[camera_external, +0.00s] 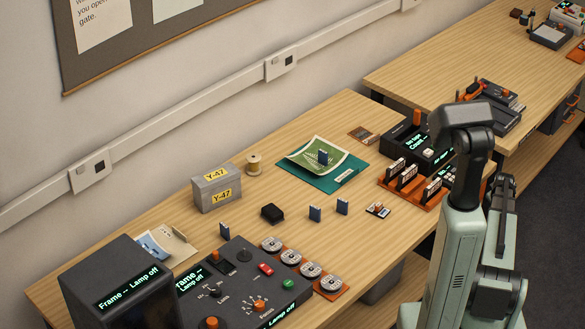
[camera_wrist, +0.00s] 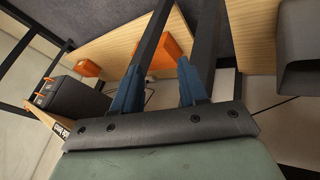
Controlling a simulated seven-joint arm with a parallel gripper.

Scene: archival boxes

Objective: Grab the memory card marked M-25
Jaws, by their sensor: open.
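Several small blue upright pieces, which may be memory cards, stand on the wooden bench. Two are near the middle, a left one (camera_external: 315,213) and a right one (camera_external: 342,206). One (camera_external: 224,231) is behind the control panel, and one (camera_external: 323,157) is at the green picture sheet. A small flat card-like piece (camera_external: 378,210) lies to their right. No M-25 marking is readable on any of them. My gripper (camera_wrist: 160,85) is open and empty in the wrist view, its blue-padded fingers apart. In the external view my arm is raised at the right, away from these pieces.
A grey Y-47 box (camera_external: 213,195), tape roll (camera_external: 253,164) and black block (camera_external: 272,213) stand behind the control panel (camera_external: 240,282). White discs (camera_external: 310,270) sit beside it. An orange rack (camera_external: 405,182) is near my arm. Bare bench (camera_external: 185,220) lies left of the box.

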